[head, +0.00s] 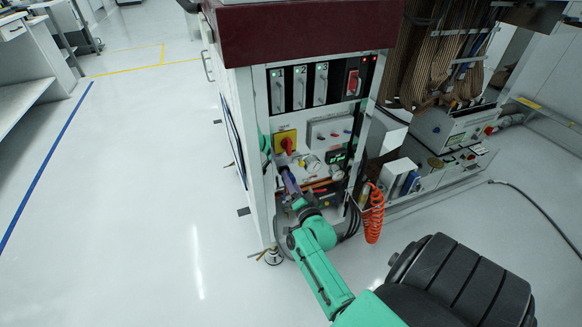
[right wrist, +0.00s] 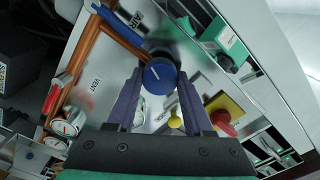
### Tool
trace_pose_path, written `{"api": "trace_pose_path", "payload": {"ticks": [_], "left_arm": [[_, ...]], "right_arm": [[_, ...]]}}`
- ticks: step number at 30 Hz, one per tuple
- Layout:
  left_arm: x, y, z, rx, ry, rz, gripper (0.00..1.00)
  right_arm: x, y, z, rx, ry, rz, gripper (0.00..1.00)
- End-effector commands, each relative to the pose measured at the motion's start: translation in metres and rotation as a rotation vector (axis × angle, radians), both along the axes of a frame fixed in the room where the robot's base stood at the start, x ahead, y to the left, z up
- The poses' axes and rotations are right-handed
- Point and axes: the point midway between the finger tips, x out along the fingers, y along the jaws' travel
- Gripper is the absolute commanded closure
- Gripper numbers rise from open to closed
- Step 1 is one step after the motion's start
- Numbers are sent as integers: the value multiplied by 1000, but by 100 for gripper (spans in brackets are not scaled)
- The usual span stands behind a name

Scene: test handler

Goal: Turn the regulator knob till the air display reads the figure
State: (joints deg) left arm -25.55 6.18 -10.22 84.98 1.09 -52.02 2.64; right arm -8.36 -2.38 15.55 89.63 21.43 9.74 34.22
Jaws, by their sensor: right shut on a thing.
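The regulator knob (right wrist: 158,76) is a round blue cap with a white pointer line, seen in the right wrist view. My right gripper (right wrist: 160,72) has its two purple fingers on either side of the knob and is shut on it. In the head view the right gripper (head: 289,181) reaches into the front panel of the cabinet, and it hides the knob there. A small dark display with green figures (head: 336,156) sits on the panel to the right of the gripper; its figures are too small to read. My left gripper is not in view.
A red and yellow rotary switch (head: 287,143) is just above the gripper. Orange-brown pipes (right wrist: 122,48) and a dial gauge (right wrist: 68,126) lie close to the fingers. An orange coiled hose (head: 373,215) hangs at right. The floor (head: 130,220) at left is clear.

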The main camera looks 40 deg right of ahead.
Motion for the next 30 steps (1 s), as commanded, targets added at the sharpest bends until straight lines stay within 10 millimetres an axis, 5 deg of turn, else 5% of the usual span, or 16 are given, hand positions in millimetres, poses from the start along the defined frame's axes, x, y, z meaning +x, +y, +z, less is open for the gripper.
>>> {"api": "trace_pose_path", "payload": {"ticks": [6, 7, 9, 21, 30], "left_arm": [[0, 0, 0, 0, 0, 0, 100], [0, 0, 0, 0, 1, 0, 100], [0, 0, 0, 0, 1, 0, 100], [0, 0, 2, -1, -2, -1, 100], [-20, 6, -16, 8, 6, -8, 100]], "right_arm": [[0, 0, 0, -1, 1, 1, 100], [0, 0, 0, -1, 1, 1, 45], [0, 0, 0, -1, 1, 1, 19], [-6, 3, 0, -1, 3, 1, 19], [-72, 25, 0, -1, 8, 1, 19]]}}
